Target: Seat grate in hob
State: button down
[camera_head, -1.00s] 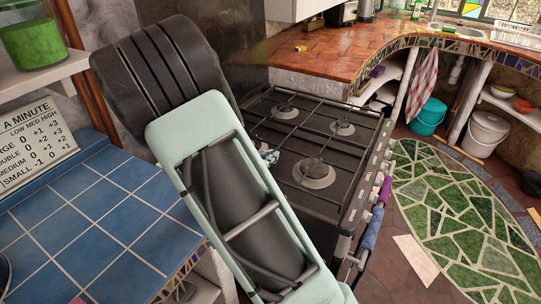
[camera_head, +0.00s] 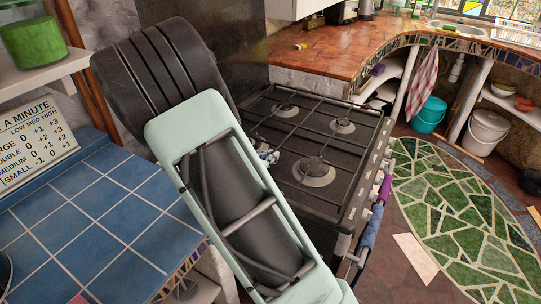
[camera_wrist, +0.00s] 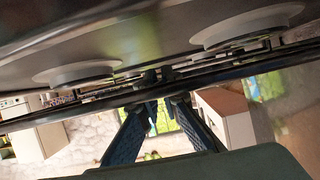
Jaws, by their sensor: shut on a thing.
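The black grate (camera_head: 327,143), made of thin bars, lies over the dark hob (camera_head: 346,177) in the head view. Round burners show beneath its bars. In the wrist view the hob surface (camera_wrist: 150,38) fills the top, with grate bars (camera_wrist: 250,67) crossing just below it in the picture. My gripper (camera_wrist: 167,102) has its two dark blue fingers closed on the grate near the middle of that view. In the head view my arm hides most of my gripper and the hob's left part. I cannot tell whether the grate rests fully on the hob.
A blue tiled counter (camera_head: 95,225) lies left of the stove. A terracotta counter (camera_head: 340,52) curves behind it. A rail with purple and blue cloths (camera_head: 372,225) runs along the stove's front. The green mosaic floor (camera_head: 460,215) at right is clear.

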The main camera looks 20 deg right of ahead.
jog(key=shift+f+b, duration=0.35)
jog(key=shift+f, duration=0.15)
dwell(0.8)
jog(key=c, duration=2.1)
grip_release()
jog(key=shift+o, duration=0.3)
jog(key=shift+f, duration=0.15)
jog(key=shift+r, duration=5.15)
jog(key=shift+w, duration=0.1)
